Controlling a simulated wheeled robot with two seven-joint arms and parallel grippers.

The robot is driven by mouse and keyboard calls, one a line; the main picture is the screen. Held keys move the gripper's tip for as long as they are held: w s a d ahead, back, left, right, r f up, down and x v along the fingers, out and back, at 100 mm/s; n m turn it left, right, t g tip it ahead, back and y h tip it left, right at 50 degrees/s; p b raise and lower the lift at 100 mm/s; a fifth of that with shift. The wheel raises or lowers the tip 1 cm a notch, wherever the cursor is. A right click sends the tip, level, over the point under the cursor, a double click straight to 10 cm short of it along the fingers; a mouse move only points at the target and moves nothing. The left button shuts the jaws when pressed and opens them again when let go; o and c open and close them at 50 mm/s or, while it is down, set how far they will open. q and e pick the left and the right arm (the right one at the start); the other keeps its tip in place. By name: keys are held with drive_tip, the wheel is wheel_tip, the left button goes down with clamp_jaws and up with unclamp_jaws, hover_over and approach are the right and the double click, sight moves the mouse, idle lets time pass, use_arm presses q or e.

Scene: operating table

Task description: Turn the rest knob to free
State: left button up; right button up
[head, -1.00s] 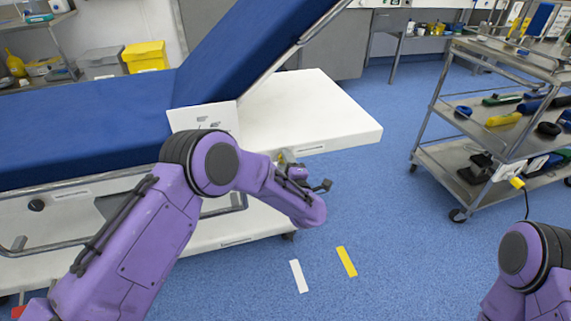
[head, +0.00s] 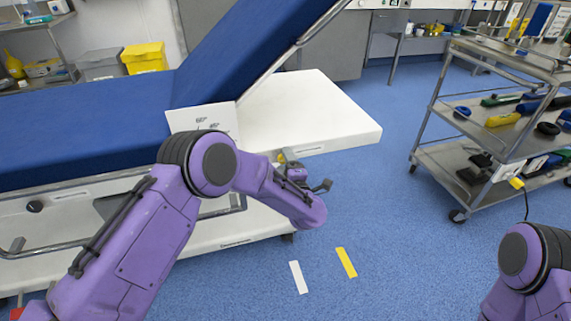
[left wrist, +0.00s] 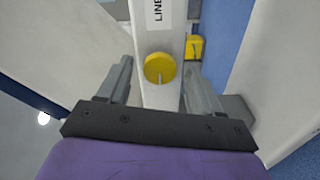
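In the left wrist view a round yellow knob (left wrist: 160,69) with a small pale pointer or slot sits on a narrow white rail (left wrist: 163,35). My left gripper (left wrist: 157,77) is open, with one finger on each side of the knob and visible gaps between. Contact is not seen. A bit of yellow (head: 282,157) shows beside my left wrist in the head view, at the side of the operating table (head: 70,125); I cannot tell if it is the knob. My left fingers are mostly hidden there. My right gripper is out of view; only its arm shows.
A smaller yellow block (left wrist: 196,46) sits right of the rail. A white angle plate (head: 190,118) stands by the raised blue backrest (head: 245,50). A black side knob (head: 35,206) is at far left. A metal trolley (head: 437,110) stands right.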

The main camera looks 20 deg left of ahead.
use_arm(q)
drive_tip(key=p+v, duration=0.1)
drive_tip(key=v, duration=0.9)
drive_tip(key=shift+s, duration=0.2)
drive_tip(key=shift+d, duration=0.2)
